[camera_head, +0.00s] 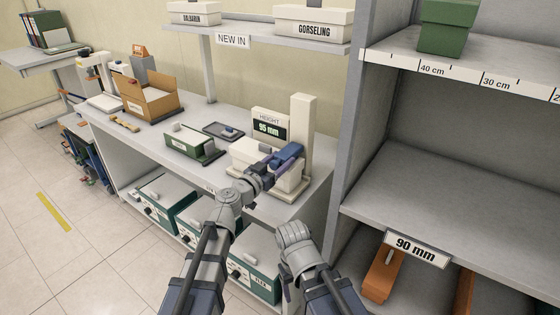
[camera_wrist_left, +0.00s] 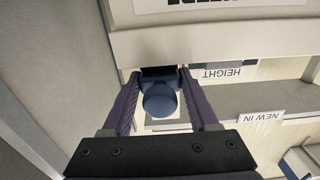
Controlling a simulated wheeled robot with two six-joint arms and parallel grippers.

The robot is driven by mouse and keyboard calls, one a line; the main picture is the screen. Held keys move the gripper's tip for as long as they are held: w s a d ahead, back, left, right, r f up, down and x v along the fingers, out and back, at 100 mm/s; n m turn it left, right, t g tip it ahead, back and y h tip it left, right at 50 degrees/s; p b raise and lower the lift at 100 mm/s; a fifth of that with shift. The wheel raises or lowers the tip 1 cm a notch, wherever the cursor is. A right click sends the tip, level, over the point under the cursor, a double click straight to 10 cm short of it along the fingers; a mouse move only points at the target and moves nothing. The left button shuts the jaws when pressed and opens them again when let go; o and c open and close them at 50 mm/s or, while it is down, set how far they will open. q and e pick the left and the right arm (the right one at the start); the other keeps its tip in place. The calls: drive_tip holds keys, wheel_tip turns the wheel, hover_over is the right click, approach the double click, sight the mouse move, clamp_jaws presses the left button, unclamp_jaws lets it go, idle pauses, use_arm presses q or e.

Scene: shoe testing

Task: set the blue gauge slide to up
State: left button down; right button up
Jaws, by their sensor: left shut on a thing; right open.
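The height gauge stands on the bench with a cream column (camera_head: 302,130) and a display (camera_head: 268,127) reading 95 mm. My left gripper (camera_head: 286,157) is at the front of the column, shut on the blue gauge slide. In the left wrist view the slide's round blue knob (camera_wrist_left: 160,100) sits between the two fingers of my left gripper (camera_wrist_left: 160,78). In the head view the arm and gripper hide much of the slide. My right gripper (camera_head: 287,287) is low in front of the bench, apart from the gauge, and its fingers are mostly hidden.
A green-and-white device (camera_head: 196,143), a dark tray (camera_head: 223,131) and an open cardboard box (camera_head: 152,101) stand left of the gauge. A grey shelf unit (camera_head: 455,190) closes off the right. An overhead shelf (camera_head: 250,31) holds shoe boxes.

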sight(280, 157)
use_arm(q)
wheel_tip(280, 157, up, 6)
drive_tip(key=p, duration=0.6)
drive_tip(key=shift+w+f, duration=0.1)
drive_tip(key=shift+w, duration=0.05)
drive_tip(key=c, duration=0.5)
unclamp_jaws()
drive_tip(key=v, duration=0.8)
